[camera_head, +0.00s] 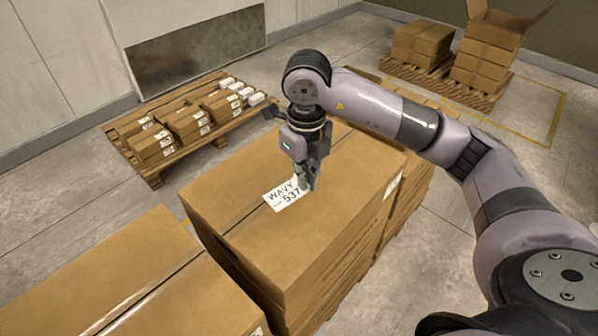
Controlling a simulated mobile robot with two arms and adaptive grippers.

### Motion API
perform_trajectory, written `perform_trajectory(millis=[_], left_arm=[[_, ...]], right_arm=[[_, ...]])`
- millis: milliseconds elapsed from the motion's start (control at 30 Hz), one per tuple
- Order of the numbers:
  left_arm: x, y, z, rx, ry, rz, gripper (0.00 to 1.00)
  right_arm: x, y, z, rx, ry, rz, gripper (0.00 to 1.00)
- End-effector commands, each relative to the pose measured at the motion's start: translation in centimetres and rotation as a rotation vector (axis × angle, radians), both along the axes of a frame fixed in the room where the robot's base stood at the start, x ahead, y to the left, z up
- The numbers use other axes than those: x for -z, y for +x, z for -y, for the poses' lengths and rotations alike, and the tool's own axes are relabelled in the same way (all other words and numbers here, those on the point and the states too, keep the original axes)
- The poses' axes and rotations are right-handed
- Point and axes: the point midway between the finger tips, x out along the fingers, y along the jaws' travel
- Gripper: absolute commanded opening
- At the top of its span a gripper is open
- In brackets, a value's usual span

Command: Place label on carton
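A white label (283,197) printed "WAVY 537" lies at or just above the top of a large brown carton (300,245) in the middle of the head view. My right gripper (307,187) comes down from above with its fingertips at the label's right edge. The fingers look close together at the label, but whether they pinch it is too small to tell. The carton tops a stack of similar cartons and has a centre seam. My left gripper is out of view.
Another brown carton (130,275) stands at the lower left, close to the stack. A pallet (155,178) with small boxes is at the back left. More cartons (480,70) stand on a pallet at the back right. Grey floor (430,270) is clear right of the stack.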

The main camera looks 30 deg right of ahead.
Motion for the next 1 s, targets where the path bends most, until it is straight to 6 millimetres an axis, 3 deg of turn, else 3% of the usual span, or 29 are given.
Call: perform_trajectory(millis=[300, 500, 767, 1000], left_arm=[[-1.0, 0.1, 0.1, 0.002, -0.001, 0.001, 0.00], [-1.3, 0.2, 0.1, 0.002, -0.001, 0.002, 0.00], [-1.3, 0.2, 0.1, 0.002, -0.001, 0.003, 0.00], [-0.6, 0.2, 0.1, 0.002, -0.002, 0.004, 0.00]], right_arm=[[-1.7, 1.7, 1.6, 0.809, 0.017, -0.001, 0.00], [-2.4, 2.4, 2.3, 1.201, 0.024, -0.005, 0.00], [-2.0, 2.7, 2.7, 1.402, 0.024, -0.009, 0.00], [3.4, 2.5, 2.5, 1.408, 0.022, -0.018, 0.00]])
